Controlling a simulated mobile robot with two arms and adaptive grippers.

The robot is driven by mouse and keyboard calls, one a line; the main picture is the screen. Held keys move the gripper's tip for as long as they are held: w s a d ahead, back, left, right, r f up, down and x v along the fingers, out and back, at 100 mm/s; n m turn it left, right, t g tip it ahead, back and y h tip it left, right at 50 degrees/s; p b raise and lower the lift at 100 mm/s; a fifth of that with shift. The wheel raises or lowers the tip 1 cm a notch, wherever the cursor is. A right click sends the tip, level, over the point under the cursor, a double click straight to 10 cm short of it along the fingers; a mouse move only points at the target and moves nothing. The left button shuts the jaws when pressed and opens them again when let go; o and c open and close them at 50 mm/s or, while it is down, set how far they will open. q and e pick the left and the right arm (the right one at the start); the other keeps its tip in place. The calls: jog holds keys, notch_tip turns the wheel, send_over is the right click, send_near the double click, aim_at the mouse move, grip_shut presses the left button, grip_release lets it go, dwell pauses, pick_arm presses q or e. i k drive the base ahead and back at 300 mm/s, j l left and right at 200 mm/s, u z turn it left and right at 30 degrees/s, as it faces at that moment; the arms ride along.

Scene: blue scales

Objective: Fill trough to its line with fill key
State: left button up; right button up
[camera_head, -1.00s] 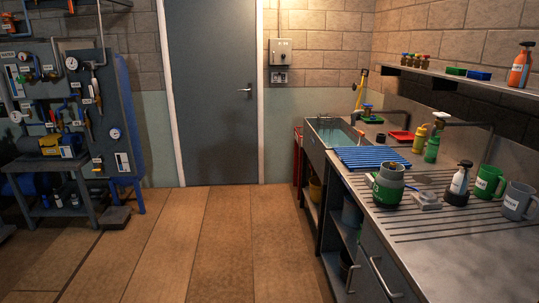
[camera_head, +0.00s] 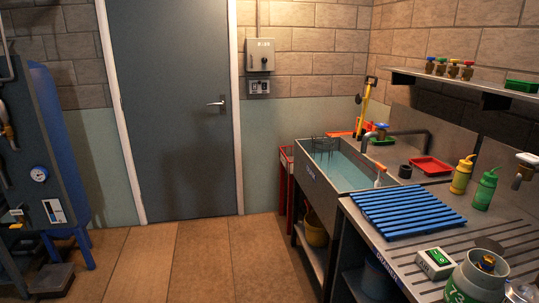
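The trough (camera_head: 322,188) is a grey metal basin at the right of the door, with pale blue-green water in it. A dark wire rack (camera_head: 326,147) stands at its far left part. A dark spout (camera_head: 408,133) reaches over from the back wall. A blue-handled tap (camera_head: 381,128) stands at the trough's back edge, beside a green dish. I cannot tell which thing is the fill key; several small brass pieces with coloured handles (camera_head: 453,70) stand on the wall shelf. A line inside the trough is too small to make out. Neither of my grippers is in view.
A blue slatted rack (camera_head: 405,212) lies on the bench next to the trough. A red tray (camera_head: 431,166), yellow bottle (camera_head: 462,174), green bottle (camera_head: 485,189) and grey-green canister (camera_head: 478,278) stand on the bench. The wooden floor (camera_head: 215,258) ahead is clear up to the door (camera_head: 180,110).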

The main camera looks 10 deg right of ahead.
aim_at(382, 126)
jog(key=i+j+z, duration=0.15)
jog(key=i+z, duration=0.3)
jog(key=i+j+z, duration=0.25)
jog(key=i+z, duration=0.15)
jog(key=i+j+z, duration=0.7)
jog(key=j+z, duration=0.2)
jog(key=i+j+z, duration=0.1)
jog(key=j, duration=0.25)
jog(key=i+j+z, duration=0.1)
jog(key=j, duration=0.25)
